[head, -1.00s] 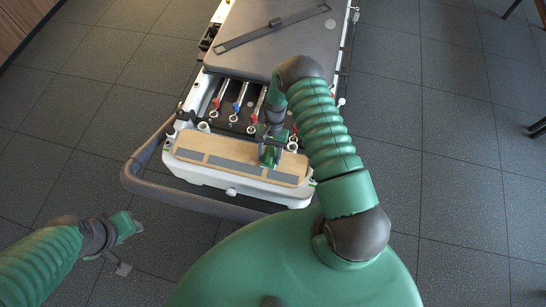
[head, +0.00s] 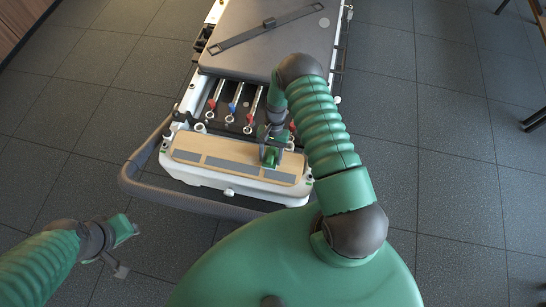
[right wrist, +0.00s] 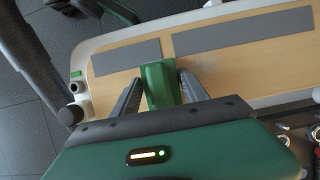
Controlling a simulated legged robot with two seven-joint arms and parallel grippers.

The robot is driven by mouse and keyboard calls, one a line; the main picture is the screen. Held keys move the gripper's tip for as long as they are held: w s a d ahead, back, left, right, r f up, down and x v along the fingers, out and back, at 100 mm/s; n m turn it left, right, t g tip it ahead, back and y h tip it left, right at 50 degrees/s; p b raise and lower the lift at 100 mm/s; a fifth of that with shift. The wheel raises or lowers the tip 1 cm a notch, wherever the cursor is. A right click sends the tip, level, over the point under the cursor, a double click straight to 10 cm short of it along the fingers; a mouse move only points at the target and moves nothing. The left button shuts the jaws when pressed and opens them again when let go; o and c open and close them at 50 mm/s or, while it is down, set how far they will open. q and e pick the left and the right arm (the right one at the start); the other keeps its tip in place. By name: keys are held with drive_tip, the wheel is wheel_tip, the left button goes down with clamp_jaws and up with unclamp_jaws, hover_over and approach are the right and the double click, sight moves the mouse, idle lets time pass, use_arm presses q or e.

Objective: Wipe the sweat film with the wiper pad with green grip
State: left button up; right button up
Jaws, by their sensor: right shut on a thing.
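The green grip of the wiper pad (right wrist: 160,85) stands between the fingers of my right gripper (right wrist: 158,92) in the right wrist view. The gripper is shut on it, over the wooden platform at the reformer's near end. In the head view the green grip (head: 270,156) shows at the platform's right part, below my right gripper (head: 273,140). The pad under the grip is hidden. A pale round patch (head: 323,22) lies on the grey carriage; I cannot tell if it is the sweat film. My left gripper (head: 128,232) is away over the floor; its jaw state is unclear.
The wooden platform (head: 190,149) carries grey strips. Behind it are springs with red and blue parts (head: 232,107), then the padded carriage (head: 240,60) with a dark strap (head: 245,36). A curved grey bar (head: 133,184) rings the near end.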

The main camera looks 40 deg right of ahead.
drive_tip(key=shift+w+a+b, duration=0.35)
drive_tip(key=shift+w+a, duration=0.15)
drive_tip(key=shift+w, duration=0.1)
drive_tip(key=shift+s+d+p, duration=0.55)
drive_tip(key=shift+s+d, duration=0.25)
drive_tip(key=shift+s, duration=0.25)
drive_tip(key=shift+s+d, duration=0.25)
wheel_tip(320, 180, up, 6)
drive_tip(key=p, duration=0.5)
drive_tip(key=shift+w+r, duration=0.1)
